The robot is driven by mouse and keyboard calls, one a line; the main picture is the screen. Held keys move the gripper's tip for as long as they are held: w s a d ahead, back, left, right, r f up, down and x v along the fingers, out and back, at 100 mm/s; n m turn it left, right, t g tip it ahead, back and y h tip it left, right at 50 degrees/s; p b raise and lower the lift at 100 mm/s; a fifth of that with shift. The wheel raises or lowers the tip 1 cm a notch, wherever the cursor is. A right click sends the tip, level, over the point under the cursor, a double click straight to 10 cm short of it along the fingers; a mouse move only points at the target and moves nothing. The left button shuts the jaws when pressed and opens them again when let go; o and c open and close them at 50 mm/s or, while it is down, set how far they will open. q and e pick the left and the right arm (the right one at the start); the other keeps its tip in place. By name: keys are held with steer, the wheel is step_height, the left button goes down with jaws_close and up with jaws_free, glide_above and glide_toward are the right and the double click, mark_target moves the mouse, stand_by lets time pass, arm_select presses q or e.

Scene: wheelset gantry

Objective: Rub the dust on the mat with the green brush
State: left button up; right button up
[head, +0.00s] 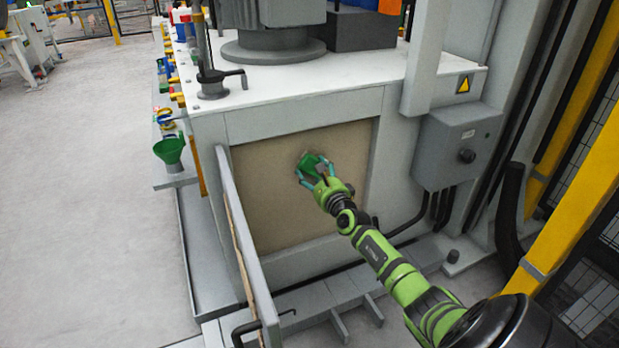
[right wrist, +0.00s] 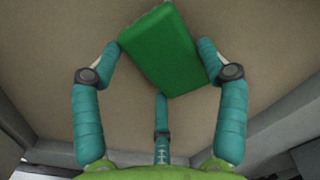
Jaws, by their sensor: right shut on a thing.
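The green brush (head: 310,162) is held by my right gripper (head: 312,174) in front of the mat. In the right wrist view, the brush (right wrist: 165,50) shows as a green block between the teal fingers of the gripper (right wrist: 163,62). The mat (head: 280,205) is a tan upright panel framed in the grey machine's front, and it fills the background of the right wrist view (right wrist: 60,55). The brush's far side is hidden, so I cannot tell whether it touches the mat. I cannot make out dust apart from the tan surface. My left gripper is out of view.
An open grey door panel (head: 245,245) stands left of the mat. A grey control box (head: 456,148) is on the right, near yellow posts (head: 577,220). A green funnel (head: 170,152) stands on a side ledge.

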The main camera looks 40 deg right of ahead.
steer(key=d+b, duration=0.2)
steer(key=s+d+b, duration=0.1)
steer(key=d+b, duration=0.1)
steer(key=s+d+b, duration=0.1)
steer(key=d+b, duration=0.1)
steer(key=d, duration=0.1)
steer(key=shift+s+d+f, duration=0.1)
steer(key=shift+s+f, duration=0.05)
steer(key=shift+f, duration=0.1)
steer(key=shift+s+d+r+b, duration=0.1)
steer(key=shift+s+d+b, duration=0.1)
steer(key=shift+d+b, duration=0.5)
steer(key=shift+r, duration=0.1)
